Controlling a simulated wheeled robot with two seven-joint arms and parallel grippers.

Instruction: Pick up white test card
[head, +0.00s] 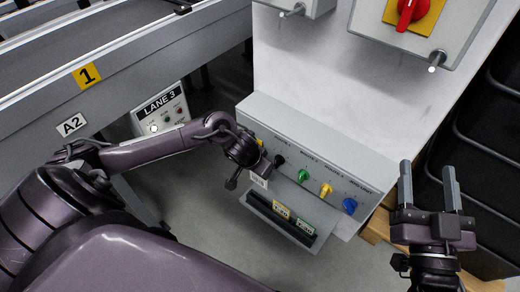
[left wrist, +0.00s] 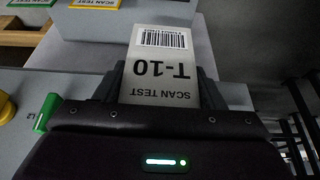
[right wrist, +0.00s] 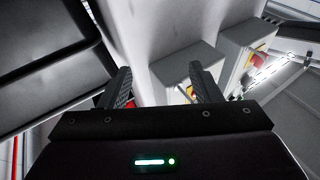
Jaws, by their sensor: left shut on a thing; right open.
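The white test card (left wrist: 160,68) has a barcode and the words T-10 and SCAN TEST. It stands between the fingers of my left gripper (left wrist: 160,85), which is shut on it. In the head view a small white part of the card (head: 259,180) shows below my left gripper (head: 254,168), in front of the grey control panel's left end. The gripper's fingers are mostly hidden there. My right gripper (head: 428,188) is open and empty, right of the panel, with its fingers pointing up in the picture.
The grey control panel (head: 345,172) carries black, green, yellow and blue knobs. A rack (head: 263,212) below it holds a yellow card (head: 282,210) and a green card (head: 305,227). A LANE 3 box (head: 160,108) and conveyor (head: 130,70) stand left; black crates (head: 490,140) stand right.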

